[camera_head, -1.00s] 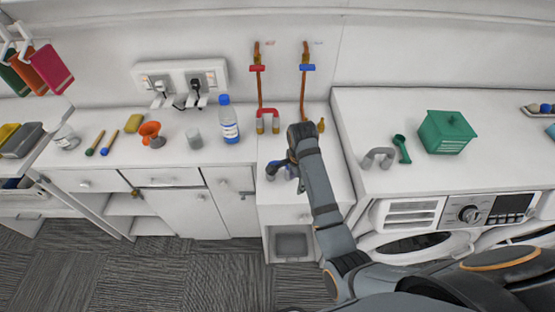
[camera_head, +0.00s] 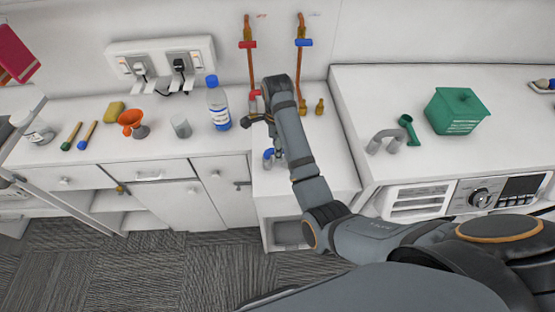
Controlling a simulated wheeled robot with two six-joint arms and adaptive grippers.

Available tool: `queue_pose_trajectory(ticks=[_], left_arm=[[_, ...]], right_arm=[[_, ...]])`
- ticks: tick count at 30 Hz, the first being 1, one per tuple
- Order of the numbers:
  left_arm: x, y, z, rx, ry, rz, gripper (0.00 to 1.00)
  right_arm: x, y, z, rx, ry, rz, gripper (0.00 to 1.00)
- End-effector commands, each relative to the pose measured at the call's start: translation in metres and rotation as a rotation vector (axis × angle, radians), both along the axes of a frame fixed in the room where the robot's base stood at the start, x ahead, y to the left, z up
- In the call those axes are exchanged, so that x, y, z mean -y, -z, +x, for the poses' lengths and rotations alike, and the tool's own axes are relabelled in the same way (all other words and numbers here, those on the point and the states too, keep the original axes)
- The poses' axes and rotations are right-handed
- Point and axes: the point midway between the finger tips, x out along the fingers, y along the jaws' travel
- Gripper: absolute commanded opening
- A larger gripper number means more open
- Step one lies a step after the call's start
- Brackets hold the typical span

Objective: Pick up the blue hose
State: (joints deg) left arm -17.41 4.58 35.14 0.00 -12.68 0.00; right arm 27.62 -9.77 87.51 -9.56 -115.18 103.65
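The blue hose (camera_head: 268,158) is a short bent piece with a blue end. It lies on the white counter section below the two wall taps, partly hidden by my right arm. My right gripper (camera_head: 254,119) reaches in from the right and hangs behind the blue hose, apart from it in the picture. It is in front of a red hose (camera_head: 254,97) and partly covers it. The fingers are small and dark, so their opening is unclear. My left gripper is not in view.
A blue-capped bottle (camera_head: 218,106) stands left of my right gripper. Red (camera_head: 247,44) and blue (camera_head: 304,43) tap handles are on the wall pipes. A grey hose (camera_head: 384,140), a green scoop (camera_head: 408,130) and a green box (camera_head: 457,110) are on the higher right counter.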

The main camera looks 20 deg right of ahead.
Motion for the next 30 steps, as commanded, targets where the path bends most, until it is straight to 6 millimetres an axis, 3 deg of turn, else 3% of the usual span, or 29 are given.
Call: queue_pose_trajectory(ticks=[4,8,12,18,29,30], left_arm=[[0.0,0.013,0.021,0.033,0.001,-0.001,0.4],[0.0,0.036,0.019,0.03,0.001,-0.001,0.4],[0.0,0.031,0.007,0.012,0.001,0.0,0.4],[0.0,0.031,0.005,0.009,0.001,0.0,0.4],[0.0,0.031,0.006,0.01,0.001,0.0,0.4],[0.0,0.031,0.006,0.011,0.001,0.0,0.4]], right_arm=[[0.001,0.015,0.001,0.0,0.0,-0.001,0.48],[0.002,0.037,0.002,0.0,0.0,-0.001,0.48],[0.002,0.049,0.002,-0.001,0.0,-0.001,0.48],[0.002,0.05,0.002,0.0,0.0,0.0,0.48],[0.002,0.05,0.003,0.0,0.0,0.0,0.01],[0.002,0.05,0.002,0.0,0.0,0.0,0.0]])
